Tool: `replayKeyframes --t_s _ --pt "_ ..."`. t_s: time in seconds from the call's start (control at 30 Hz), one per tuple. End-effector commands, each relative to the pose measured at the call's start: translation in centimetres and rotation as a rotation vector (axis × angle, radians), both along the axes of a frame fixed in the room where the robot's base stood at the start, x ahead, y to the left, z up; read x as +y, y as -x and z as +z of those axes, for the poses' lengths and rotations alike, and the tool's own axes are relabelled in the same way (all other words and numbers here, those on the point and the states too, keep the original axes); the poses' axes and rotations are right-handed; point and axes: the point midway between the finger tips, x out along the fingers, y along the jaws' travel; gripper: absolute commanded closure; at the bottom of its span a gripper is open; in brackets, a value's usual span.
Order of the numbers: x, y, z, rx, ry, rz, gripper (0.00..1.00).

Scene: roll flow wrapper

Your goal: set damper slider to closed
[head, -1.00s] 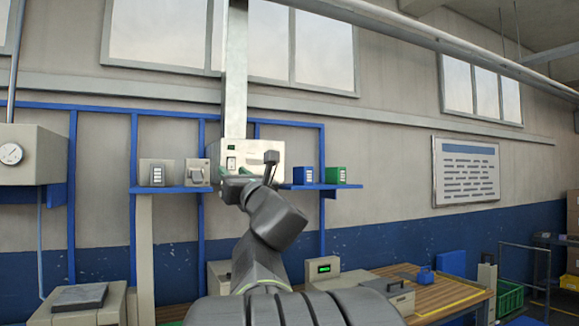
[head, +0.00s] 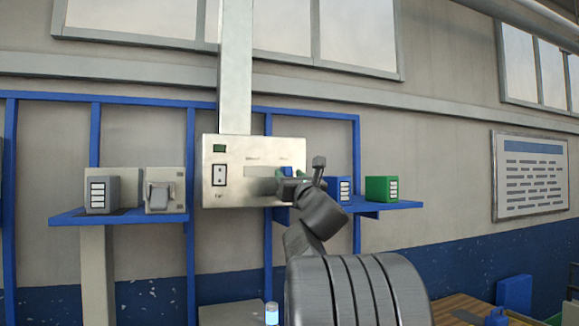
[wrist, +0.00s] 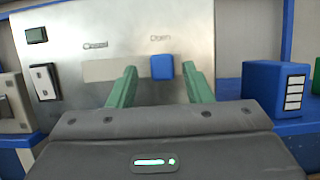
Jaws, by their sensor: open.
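The damper panel (head: 232,188) is a pale metal box on the wall below a vertical duct. The damper slider is a blue knob (wrist: 162,67) at the right end of a flat horizontal track (wrist: 105,71). It sits under the label that reads like "Open"; the label at the left end reads like "Closed". The knob also shows in the head view (head: 286,171), partly behind my gripper. My gripper (wrist: 160,69) is open, with one green finger on each side of the knob and visible gaps between. Contact is not visible.
A rocker switch (wrist: 45,82) and a small green display (wrist: 37,35) are at the panel's left. A blue box (wrist: 270,86) and a green box (head: 381,189) stand on the shelf at right. Grey boxes (head: 103,191) stand on the left shelf.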

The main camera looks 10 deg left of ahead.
Motion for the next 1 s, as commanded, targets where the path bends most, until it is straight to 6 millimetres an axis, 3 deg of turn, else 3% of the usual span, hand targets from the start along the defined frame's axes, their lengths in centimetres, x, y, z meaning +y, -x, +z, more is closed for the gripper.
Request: replayKeyframes --t_s 0.2,0.5,0.73,1.0 --pt "0.9 -1.3 0.8 -0.002 0.001 0.001 0.55" --pt "1.0 -1.4 0.7 -0.001 0.001 0.001 0.55" --pt "1.0 -1.4 0.7 -0.001 0.001 0.0 0.98" --pt "1.5 -1.1 0.4 -0.002 0.001 0.001 1.0"
